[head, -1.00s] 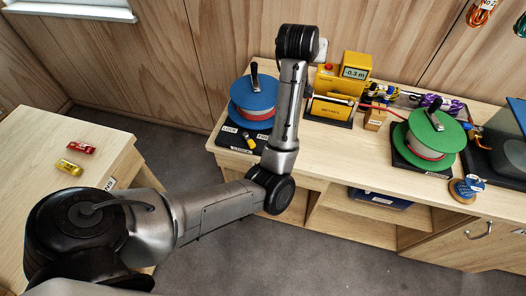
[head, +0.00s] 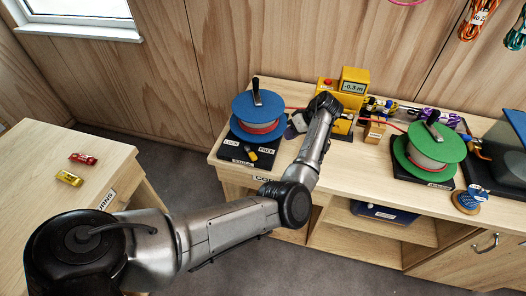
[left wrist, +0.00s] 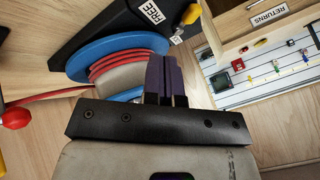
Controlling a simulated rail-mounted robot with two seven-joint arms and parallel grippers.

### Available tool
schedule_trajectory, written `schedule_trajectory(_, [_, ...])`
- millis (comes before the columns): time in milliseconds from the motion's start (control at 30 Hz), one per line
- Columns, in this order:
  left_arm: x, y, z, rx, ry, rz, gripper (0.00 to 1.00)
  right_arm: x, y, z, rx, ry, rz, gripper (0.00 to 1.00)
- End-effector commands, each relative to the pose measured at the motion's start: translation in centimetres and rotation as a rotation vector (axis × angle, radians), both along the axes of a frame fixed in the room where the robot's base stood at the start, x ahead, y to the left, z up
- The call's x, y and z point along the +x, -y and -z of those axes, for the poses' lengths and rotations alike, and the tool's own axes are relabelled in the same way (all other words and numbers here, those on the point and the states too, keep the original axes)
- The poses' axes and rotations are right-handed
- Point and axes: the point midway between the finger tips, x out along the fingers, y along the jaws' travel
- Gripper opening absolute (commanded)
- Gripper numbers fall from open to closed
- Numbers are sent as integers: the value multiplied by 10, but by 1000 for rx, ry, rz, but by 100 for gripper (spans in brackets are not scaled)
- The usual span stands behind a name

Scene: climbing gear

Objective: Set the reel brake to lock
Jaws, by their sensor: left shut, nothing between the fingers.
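The blue reel (head: 258,108) with red rope stands on a black base (head: 270,160) at the left end of the bench. Labels LOCK (head: 231,142) and FREE (head: 266,149) are on the base. The brake lever's yellow tip (head: 251,154) is at the base's front; I cannot tell its exact setting. My left gripper (head: 292,129) is just right of the reel. In the left wrist view its dark fingers (left wrist: 166,80) are shut and empty in front of the reel (left wrist: 90,60), apart from the yellow lever tip (left wrist: 191,14). My right gripper is not in view.
A yellow meter (head: 353,84) stands behind my left wrist. A green reel (head: 430,145) stands on the bench to the right. A side table (head: 50,150) at left holds red and yellow items. In the left wrist view a RETURNS label (left wrist: 268,17) shows.

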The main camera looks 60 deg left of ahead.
Motion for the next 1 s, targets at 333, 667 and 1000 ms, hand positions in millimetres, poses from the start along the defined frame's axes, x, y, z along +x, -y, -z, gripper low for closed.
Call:
schedule_trajectory(333, [0, 0, 0, 11, 12, -19, 0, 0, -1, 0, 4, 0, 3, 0])
schedule_trajectory(667, [-8, -6, 14, 9, 8, -20, 0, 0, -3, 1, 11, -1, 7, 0])
schedule_trajectory(1000, [-38, -31, 66, 10, 10, -20, 0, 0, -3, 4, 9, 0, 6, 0])
